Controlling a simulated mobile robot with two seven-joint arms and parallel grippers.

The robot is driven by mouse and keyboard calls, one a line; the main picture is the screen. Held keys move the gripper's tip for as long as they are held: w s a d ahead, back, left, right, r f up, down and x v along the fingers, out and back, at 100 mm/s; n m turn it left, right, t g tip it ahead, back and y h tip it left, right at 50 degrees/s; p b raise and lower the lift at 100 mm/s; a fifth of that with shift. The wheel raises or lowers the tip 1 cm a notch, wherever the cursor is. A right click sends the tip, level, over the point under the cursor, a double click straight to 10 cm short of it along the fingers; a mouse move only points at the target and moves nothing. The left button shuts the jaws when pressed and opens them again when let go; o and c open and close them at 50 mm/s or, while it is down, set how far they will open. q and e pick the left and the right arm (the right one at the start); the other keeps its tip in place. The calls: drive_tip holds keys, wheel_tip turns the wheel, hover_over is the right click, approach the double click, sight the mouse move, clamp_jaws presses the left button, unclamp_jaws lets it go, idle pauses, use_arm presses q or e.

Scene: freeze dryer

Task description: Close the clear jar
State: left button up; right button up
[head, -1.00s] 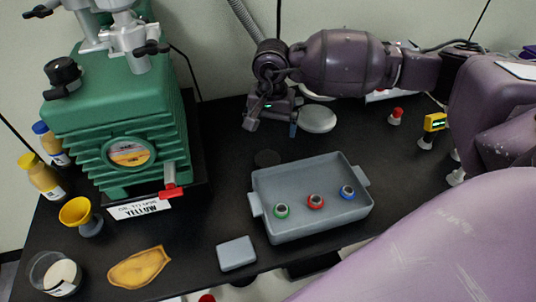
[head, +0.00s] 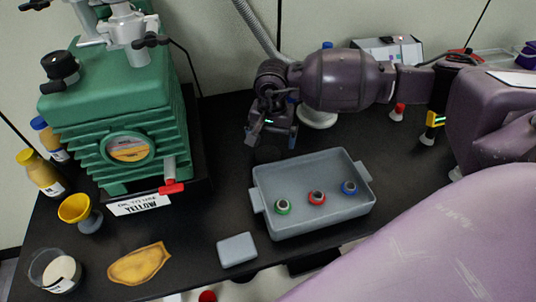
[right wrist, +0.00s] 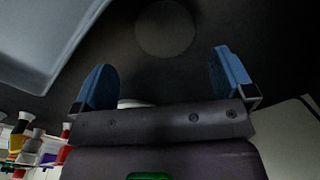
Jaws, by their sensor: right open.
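The clear jar (head: 42,285) stands at the front left of the black table, with white contents; its top looks open. A dark round disc (right wrist: 165,28) lies flat on the table behind the grey tray; I cannot tell for sure that it is the jar's lid. In the head view the disc is very faint, just below my right gripper. My right gripper (head: 271,138) points down over the table, open and empty, its blue fingertips apart. In the right wrist view the disc lies ahead, between the directions of the two fingers (right wrist: 165,83). My left gripper is not in view.
A grey tray (head: 258,204) with green, red and blue ringed pieces stands in the middle. The green machine (head: 105,90), yellow funnel (head: 75,208), tan leaf-shaped piece (head: 138,264) and small grey block (head: 237,250) occupy the left. A white round object (head: 318,118) stands behind the gripper.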

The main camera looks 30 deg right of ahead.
sight(269, 152)
drive_tip(key=shift+f, duration=0.1)
drive_tip(key=f, duration=0.5)
drive_tip(key=shift+w+a+b, duration=0.2)
drive_tip(key=shift+a+b, duration=0.05)
drive_tip(key=shift+b, duration=0.05)
drive_tip(key=c, duration=0.9)
